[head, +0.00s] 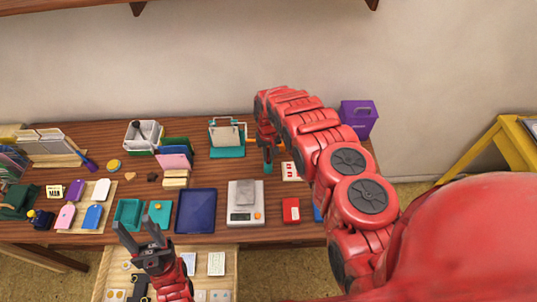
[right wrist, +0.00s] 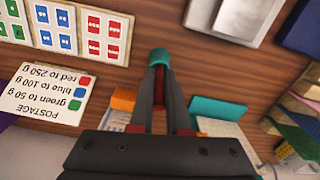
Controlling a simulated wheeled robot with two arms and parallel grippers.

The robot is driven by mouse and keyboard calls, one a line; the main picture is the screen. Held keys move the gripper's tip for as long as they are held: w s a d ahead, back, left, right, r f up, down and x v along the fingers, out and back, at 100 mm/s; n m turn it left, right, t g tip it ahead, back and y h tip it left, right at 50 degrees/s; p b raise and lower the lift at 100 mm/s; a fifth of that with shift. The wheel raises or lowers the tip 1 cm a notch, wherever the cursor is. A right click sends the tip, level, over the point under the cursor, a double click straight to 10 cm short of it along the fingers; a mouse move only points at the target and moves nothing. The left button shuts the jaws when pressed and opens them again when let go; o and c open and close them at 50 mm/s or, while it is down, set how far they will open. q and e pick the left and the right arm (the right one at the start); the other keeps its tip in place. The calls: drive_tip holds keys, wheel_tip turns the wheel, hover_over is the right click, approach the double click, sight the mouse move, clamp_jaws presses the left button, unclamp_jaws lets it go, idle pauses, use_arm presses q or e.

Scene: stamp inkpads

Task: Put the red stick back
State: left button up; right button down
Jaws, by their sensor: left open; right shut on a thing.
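My right gripper (head: 267,157) is over the back of the table, just right of the teal rack (head: 228,152). It is shut on a thin stick. In the right wrist view its fingers (right wrist: 159,80) close on it; a red strip (right wrist: 158,88) shows between them and a teal end (right wrist: 159,57) sticks out past the tips. The teal end also shows below the fingers in the head view (head: 268,168). The fingers hide most of the stick. My left gripper (head: 138,232) is open and empty at the table's front edge, near the teal tray (head: 128,213).
A scale (head: 245,217), a navy tray (head: 195,211) and a red inkpad (head: 291,210) stand at the front. A purple box (head: 358,119) is at the back right. A postage sign (right wrist: 47,92) lies near stamp sheets (right wrist: 58,25). A filled drawer (head: 236,262) is pulled out below.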

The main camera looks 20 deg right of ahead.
drive_tip(key=shift+f, duration=0.35)
drive_tip(key=shift+f, duration=0.1)
drive_tip(key=c, duration=0.9)
unclamp_jaws()
drive_tip(key=shift+o, duration=0.2)
wheel_tip(320, 180, up, 12)
drive_tip(key=b, duration=0.1)
